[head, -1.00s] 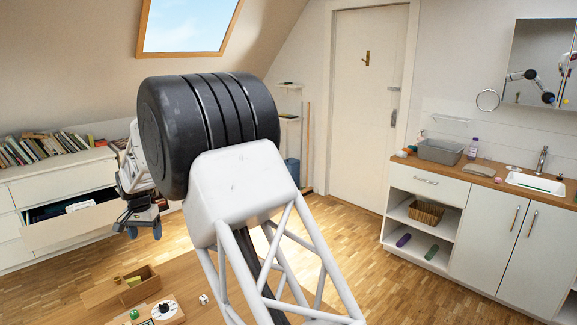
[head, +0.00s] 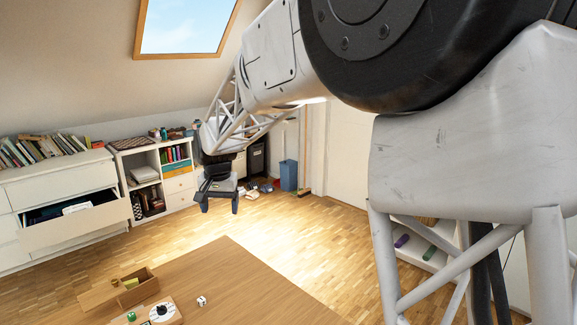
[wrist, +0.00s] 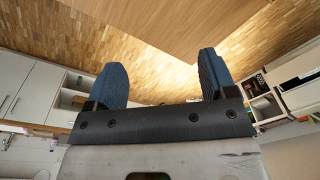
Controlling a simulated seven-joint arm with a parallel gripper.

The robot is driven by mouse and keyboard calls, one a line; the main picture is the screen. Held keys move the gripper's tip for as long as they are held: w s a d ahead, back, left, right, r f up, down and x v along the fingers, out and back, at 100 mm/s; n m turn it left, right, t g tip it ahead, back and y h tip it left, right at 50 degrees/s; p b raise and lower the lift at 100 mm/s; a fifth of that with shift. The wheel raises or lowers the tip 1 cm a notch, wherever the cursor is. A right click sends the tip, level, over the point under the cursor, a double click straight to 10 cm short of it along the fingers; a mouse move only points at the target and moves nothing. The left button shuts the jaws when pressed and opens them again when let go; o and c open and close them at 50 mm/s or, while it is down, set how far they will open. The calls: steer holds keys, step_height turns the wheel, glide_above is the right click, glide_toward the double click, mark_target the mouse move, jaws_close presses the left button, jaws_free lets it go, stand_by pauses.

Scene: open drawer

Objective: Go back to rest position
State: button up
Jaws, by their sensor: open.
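My gripper (head: 217,204) hangs in the air in the head view, left of centre, with its fingers pointing down. It is to the right of the white dresser (head: 60,192) and apart from it. The dresser's open drawer (head: 75,222) sticks out and has dark and white contents. In the wrist view my gripper (wrist: 164,82) shows two blue-padded fingers spread wide with nothing between them. Beyond them are the wooden table (wrist: 165,25) and the parquet floor. My arm covers the right side of the head view.
The table (head: 250,290) stands in front with a wooden box (head: 138,288), a white die (head: 201,301) and a round-topped wooden item (head: 162,312) on it. A shelf unit (head: 147,160) and a blue bin (head: 288,175) stand at the back. The floor between is mostly clear.

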steer(key=s+d+r, duration=0.3)
steer(key=s+d, duration=0.6)
steer(key=d, duration=0.3)
steer(key=s+d+r, duration=0.2)
steer(key=s+d, duration=0.7)
steer(key=d, duration=0.3)
steer(key=s+d+f, duration=0.2)
steer(key=s+d, duration=0.2)
steer(key=s, duration=0.3)
steer(key=s+d+f+t, duration=0.1)
steer(key=s+d+f, duration=0.1)
steer(key=s+d, duration=0.3)
steer(key=s+d+f, duration=0.2)
steer(key=s+d, duration=0.2)
steer(key=s, duration=0.7)
steer(key=shift+d+t+h, duration=0.2)
steer(key=shift+t+h, duration=0.1)
steer(key=shift+w+f, duration=0.1)
